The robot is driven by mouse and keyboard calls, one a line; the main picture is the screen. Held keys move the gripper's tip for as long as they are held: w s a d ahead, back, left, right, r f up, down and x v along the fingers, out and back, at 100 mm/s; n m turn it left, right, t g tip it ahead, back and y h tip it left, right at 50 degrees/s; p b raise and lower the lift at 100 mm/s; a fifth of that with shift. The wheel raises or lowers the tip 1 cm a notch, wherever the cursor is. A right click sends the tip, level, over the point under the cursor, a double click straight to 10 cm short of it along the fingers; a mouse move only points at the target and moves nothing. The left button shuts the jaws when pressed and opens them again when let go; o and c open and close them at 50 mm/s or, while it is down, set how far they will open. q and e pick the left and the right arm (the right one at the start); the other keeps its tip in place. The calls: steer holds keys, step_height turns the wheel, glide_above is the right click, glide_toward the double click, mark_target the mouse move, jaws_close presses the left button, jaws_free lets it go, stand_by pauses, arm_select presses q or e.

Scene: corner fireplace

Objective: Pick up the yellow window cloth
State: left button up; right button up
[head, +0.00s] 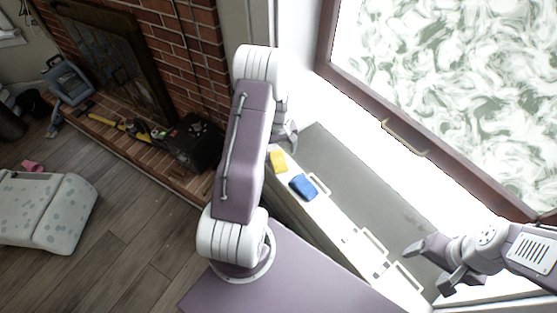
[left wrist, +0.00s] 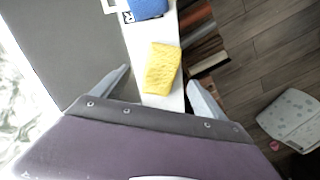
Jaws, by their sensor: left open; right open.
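The yellow window cloth (head: 278,161) lies on a narrow white ledge by the window, close to my left arm in the head view. In the left wrist view the yellow cloth (left wrist: 162,68) lies ahead of and between the two fingers of my left gripper (left wrist: 160,88). The left gripper is open and empty. In the head view the left gripper (head: 290,137) is partly hidden behind my arm, just beyond the cloth. My right gripper (head: 430,266) is open and empty at the lower right, far from the cloth.
A blue cloth (head: 303,187) lies on the same ledge beside the yellow one; it also shows in the left wrist view (left wrist: 148,8). White handles (head: 375,243) stand further along the ledge. A grey surface (head: 350,175) runs beside it, below the window. A black box (head: 193,142) sits on the brick hearth.

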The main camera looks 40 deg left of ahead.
mark_target(279, 158)
arm_select(q)
step_height(279, 158, down, 5)
steer(key=shift+w+a+f, duration=0.1)
steer(key=shift+f, duration=0.1)
steer(key=shift+r, duration=0.1)
steer(key=c, duration=1.6)
step_height(279, 158, up, 4)
steer(key=shift+r, duration=0.1)
steer(key=d+r, duration=0.2)
steer(key=d, duration=0.2)
steer(key=w+d+r, duration=0.1)
steer(key=d+r, duration=0.1)
steer(key=d, duration=0.1)
steer(key=d+r, duration=0.2)
steer(key=d, duration=0.2)
steer(key=shift+w+d+r, duration=0.3)
steer(key=shift+w+r, duration=0.05)
steer(key=shift+r, duration=0.05)
steer(key=o, duration=0.9)
steer(key=c, duration=0.6)
